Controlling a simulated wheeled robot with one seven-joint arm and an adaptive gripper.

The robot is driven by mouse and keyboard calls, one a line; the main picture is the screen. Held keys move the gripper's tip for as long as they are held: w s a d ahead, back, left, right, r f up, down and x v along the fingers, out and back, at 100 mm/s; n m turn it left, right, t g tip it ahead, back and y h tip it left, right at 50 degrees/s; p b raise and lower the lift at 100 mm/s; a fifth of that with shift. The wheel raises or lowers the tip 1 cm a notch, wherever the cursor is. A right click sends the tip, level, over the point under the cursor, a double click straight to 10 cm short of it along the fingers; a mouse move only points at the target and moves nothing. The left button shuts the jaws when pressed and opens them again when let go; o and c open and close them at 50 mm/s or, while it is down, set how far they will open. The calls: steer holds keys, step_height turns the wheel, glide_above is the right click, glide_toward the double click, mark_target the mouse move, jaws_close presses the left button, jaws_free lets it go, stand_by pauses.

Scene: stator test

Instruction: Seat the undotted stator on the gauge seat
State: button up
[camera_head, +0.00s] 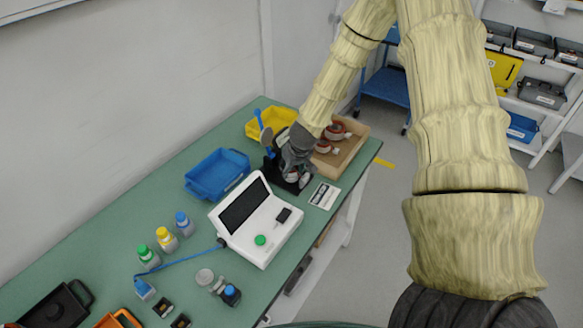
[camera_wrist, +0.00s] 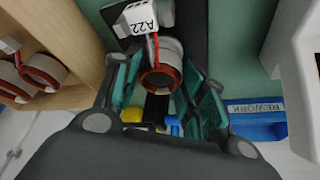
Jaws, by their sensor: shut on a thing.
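My gripper (camera_head: 298,160) is low over a dark fixture (camera_head: 276,178) at the far end of the green bench. In the wrist view my gripper (camera_wrist: 160,95) is shut on a stator (camera_wrist: 168,52), a pale ring with a copper-brown winding end, held between the two fingers. No dot shows on the visible side. The dark fixture, likely the gauge seat, lies behind the stator in the wrist view (camera_wrist: 192,25). Whether the stator touches it or hangs above it I cannot tell.
A wooden tray (camera_head: 362,143) with more stators stands right beside my gripper. A yellow bin (camera_head: 256,130) is behind it, and a blue bin (camera_head: 217,175), marked REWORK in the wrist view (camera_wrist: 255,130), is to the left. A white tester (camera_head: 265,250) and a printed card (camera_head: 325,195) are nearer.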

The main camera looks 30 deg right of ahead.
steer(key=o, duration=1.2)
steer(key=shift+v, duration=6)
